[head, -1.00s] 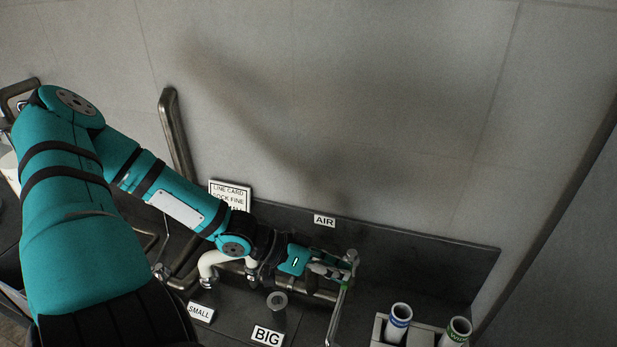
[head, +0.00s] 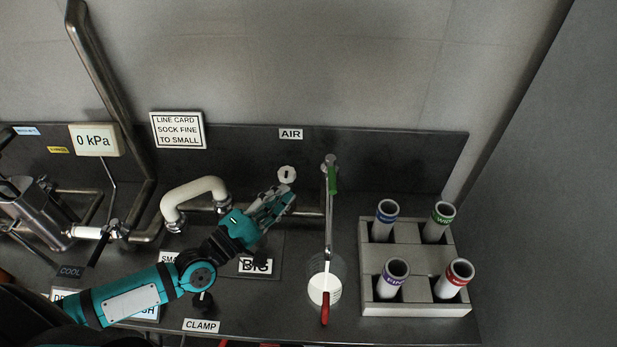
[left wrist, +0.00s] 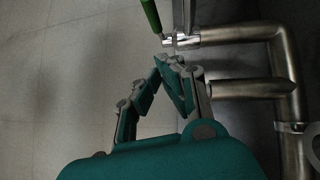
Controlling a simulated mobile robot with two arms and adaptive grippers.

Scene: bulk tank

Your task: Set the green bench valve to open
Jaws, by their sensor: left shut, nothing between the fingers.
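The green valve handle (head: 332,179) is at the top of a thin steel pipe below the AIR sign. In the head view it points roughly down along that pipe. It also shows in the left wrist view as a green bar (left wrist: 151,16) at the top, beside a steel pipe end. My left gripper (head: 287,192) is shut and empty, to the left of the handle and apart from it. In the left wrist view its fingertips (left wrist: 174,63) meet below the steel pipe. My right gripper is not in view.
A clear beaker (head: 340,270) and a red handle (head: 325,311) are below the thin pipe. A white bent pipe (head: 192,187) is left of my gripper. The AIR sign (head: 290,134) is on the backsplash.

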